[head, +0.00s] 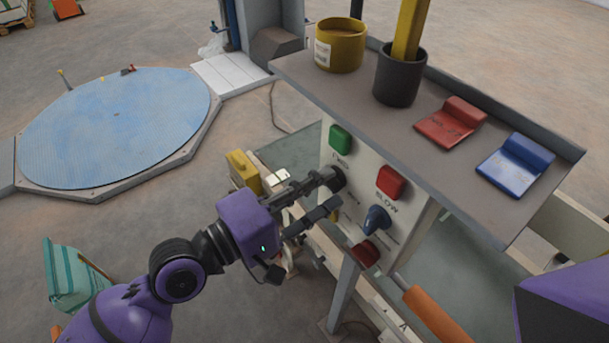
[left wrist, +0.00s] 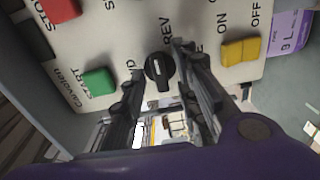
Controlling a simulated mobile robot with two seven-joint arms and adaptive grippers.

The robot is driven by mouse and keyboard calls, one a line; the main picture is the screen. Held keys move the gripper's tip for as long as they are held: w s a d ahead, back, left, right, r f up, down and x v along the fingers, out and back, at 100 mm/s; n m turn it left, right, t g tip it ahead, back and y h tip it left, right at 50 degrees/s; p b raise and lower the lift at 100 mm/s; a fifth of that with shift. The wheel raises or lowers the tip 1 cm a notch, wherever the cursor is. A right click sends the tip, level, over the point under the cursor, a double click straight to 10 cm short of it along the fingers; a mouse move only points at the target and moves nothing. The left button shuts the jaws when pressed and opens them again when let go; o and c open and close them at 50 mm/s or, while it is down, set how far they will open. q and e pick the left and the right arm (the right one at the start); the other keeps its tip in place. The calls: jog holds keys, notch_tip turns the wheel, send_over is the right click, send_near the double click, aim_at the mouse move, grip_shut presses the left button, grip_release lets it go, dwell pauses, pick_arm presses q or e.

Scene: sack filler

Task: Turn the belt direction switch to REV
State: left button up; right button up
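The belt direction switch is a black round knob (left wrist: 159,70) on the pale control panel (left wrist: 110,40). In the left wrist view "REV" is printed beside it, and the label on its other side is partly hidden, showing only a "D". The knob's ridge runs roughly up and down in that view; I cannot tell its setting. My left gripper (head: 334,190) is open at the panel, with one finger on each side of the knob. The fingers look apart from it, though contact is hard to judge. In the head view the gripper largely covers the knob. My right gripper is out of view.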

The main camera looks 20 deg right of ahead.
pick_arm(q)
jog(key=v, duration=1.2)
dwell(0.4)
dwell(0.5)
